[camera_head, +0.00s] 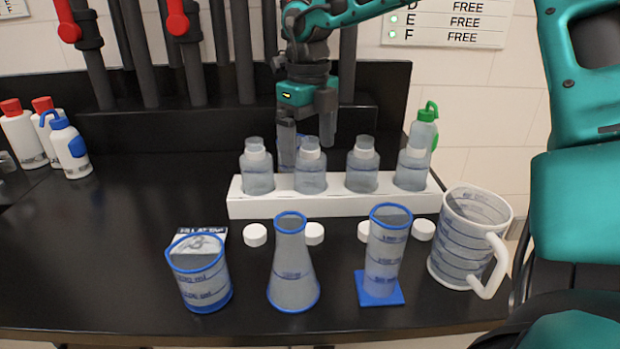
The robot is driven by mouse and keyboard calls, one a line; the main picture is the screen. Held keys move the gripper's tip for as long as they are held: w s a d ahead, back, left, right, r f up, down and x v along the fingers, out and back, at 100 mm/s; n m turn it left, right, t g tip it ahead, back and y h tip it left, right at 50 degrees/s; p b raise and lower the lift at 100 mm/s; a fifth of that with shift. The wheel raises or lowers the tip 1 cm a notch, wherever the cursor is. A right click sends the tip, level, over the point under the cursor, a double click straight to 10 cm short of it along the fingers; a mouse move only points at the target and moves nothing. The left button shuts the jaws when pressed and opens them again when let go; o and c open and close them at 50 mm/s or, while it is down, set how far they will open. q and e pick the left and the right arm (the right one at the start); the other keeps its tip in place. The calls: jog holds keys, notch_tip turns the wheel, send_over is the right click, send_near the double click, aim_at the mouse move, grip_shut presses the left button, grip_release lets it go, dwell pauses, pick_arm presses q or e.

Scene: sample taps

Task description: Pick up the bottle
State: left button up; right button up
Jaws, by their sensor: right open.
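Several clear grey bottles stand upright in a white rack: one at the left end (257,178), two in the middle (311,178) (362,178) and one at the right end (411,173). Their necks look uncapped. My right gripper (307,138) points down above and behind the rack, over the second bottle from the left. Its two fingers are apart with nothing clearly held between them. A bluish object shows behind the fingers, partly hidden, and I cannot tell what it is. My left gripper is out of view.
Several white caps (255,235) lie before the rack (300,206). In front stand a beaker (200,275), a flask (292,275), a cylinder (383,262) and a handled jug (465,240). A green-topped bottle (427,117) is behind; squeeze bottles (70,150) stand left. The table's left middle is clear.

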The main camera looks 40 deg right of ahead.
aim_at(310, 159)
notch_tip(310, 159, down, 4)
jog(key=shift+d+r, duration=0.1)
jog(key=c, duration=1.1)
